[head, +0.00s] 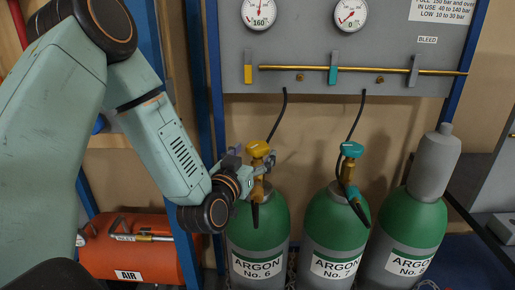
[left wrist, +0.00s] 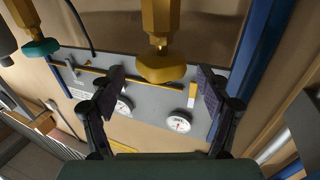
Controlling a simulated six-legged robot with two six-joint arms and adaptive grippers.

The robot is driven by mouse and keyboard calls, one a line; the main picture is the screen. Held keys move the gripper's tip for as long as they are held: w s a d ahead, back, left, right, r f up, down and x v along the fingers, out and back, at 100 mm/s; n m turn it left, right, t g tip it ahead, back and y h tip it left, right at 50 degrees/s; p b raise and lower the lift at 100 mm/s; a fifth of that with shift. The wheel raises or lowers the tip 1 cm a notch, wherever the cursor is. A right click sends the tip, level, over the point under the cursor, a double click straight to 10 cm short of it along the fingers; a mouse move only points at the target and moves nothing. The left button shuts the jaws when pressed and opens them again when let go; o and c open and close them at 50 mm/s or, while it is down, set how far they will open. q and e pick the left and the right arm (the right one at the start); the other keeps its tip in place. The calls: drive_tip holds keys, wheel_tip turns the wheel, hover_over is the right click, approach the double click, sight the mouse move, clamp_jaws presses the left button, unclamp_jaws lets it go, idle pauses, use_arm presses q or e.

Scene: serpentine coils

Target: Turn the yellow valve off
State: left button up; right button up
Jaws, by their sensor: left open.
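The yellow valve (head: 258,149) is a round knob on a brass stem on top of the green cylinder labelled ARGON No. 6 (head: 258,228). My left gripper (head: 240,162) is at the left side of this knob in the head view. In the left wrist view, which looks upside down, the yellow valve (left wrist: 161,69) lies in the gap between the two fingertips of my left gripper (left wrist: 160,78). The fingers are spread wide, with a gap on both sides of the knob. I cannot tell its depth between them. My right gripper is in neither view.
A grey panel (head: 300,30) behind carries two gauges, a brass pipe, and yellow (head: 248,74), teal (head: 333,75) and grey levers. ARGON No. 7 (head: 335,225), with a teal valve (head: 352,149), and a capped cylinder (head: 410,225) stand at right. An orange AIR tank (head: 130,255) is at left.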

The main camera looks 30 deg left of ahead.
sight(258, 144)
use_arm(q)
drive_tip(key=w, duration=0.2)
drive_tip(key=w+a, duration=0.1)
drive_tip(key=shift+w+f, duration=0.2)
drive_tip(key=shift+w, duration=0.2)
drive_tip(key=shift+s+d+r, duration=0.1)
drive_tip(key=shift+d+r, duration=0.05)
drive_tip(key=shift+r, duration=0.05)
drive_tip(key=shift+a+f, duration=0.2)
drive_tip(key=c, duration=0.5)
drive_tip(key=shift+r, duration=0.1)
drive_tip(key=c, duration=0.7)
